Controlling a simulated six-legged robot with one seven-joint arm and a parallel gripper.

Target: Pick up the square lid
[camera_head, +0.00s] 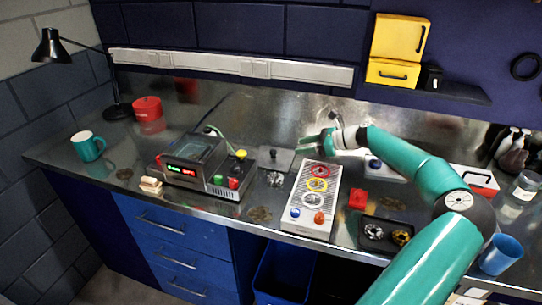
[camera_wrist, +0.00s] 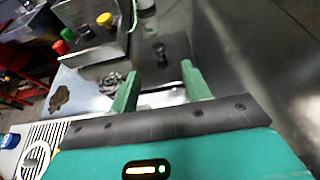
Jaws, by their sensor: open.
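The square lid (camera_head: 274,158) is a flat grey plate with a dark upright knob. It lies on the metal bench between the power-supply box and the white panel with coloured rings. In the wrist view the lid (camera_wrist: 160,52) shows its knob beyond and between my fingertips. My gripper (camera_head: 308,145) is above the bench to the right of the lid, fingers pointing left toward it. In the wrist view my gripper (camera_wrist: 162,78) has its two green fingers spread apart with nothing held between them. The lid is apart from the fingers.
The power-supply box (camera_head: 195,162) with coloured knobs stands left of the lid. The ringed panel (camera_head: 313,200) lies to the front right. A small metal part (camera_head: 275,180) lies just in front of the lid. A red block (camera_head: 357,199) and a dark tray (camera_head: 385,234) are farther right.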

